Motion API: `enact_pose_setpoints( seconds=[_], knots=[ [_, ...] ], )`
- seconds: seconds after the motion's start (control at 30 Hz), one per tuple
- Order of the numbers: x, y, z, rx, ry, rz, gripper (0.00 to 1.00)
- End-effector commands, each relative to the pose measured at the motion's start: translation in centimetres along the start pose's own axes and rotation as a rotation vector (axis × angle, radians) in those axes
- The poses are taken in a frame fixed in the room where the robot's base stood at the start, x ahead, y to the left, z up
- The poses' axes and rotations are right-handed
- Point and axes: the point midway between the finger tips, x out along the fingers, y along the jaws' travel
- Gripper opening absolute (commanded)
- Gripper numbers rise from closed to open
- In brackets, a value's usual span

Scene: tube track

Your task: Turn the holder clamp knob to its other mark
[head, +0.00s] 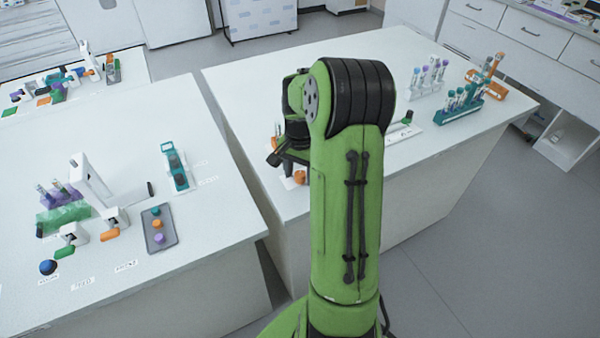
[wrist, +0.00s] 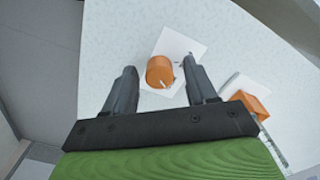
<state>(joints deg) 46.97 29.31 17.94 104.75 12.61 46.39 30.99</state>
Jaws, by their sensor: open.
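An orange round knob (wrist: 160,72) with a pale pointer mark sits on a white square plate (wrist: 182,46) on the table. In the head view an orange knob (head: 299,177) shows just left of my arm, low and partly hidden. My gripper (wrist: 159,68) is open. In the wrist view its two dark fingers reach to either side of the knob, with a gap on each side; I cannot tell their height above it. The head view shows only part of my gripper beside the green arm. No marks on the plate are readable.
A second orange part (wrist: 256,103) on a white base stands to the right in the wrist view, close to the right finger. In the head view, racks of tubes (head: 460,100) stand at the table's far right. A second table (head: 120,120) is at left.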

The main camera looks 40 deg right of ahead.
Motion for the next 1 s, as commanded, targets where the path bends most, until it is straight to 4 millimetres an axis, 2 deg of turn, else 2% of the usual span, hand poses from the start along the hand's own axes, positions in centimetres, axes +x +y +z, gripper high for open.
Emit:
enact_pose_setpoints(
  seconds=[0.17, 0.5, 0.53, 0.77, 1.0],
  knots=[
    [-0.07, 0.01, 0.0, 0.0, 0.0, 0.0, 0.55],
    [-0.1, 0.0, 0.01, 0.0, 0.0, 0.0, 0.03],
    [-0.1, 0.01, 0.01, 0.0, 0.0, 0.001, 0.0],
    [-0.14, -0.01, 0.02, -0.023, 0.0, 0.001, 0.0],
    [-0.21, 0.01, 0.03, -0.134, -0.001, 0.002, 0.0]
  ],
)
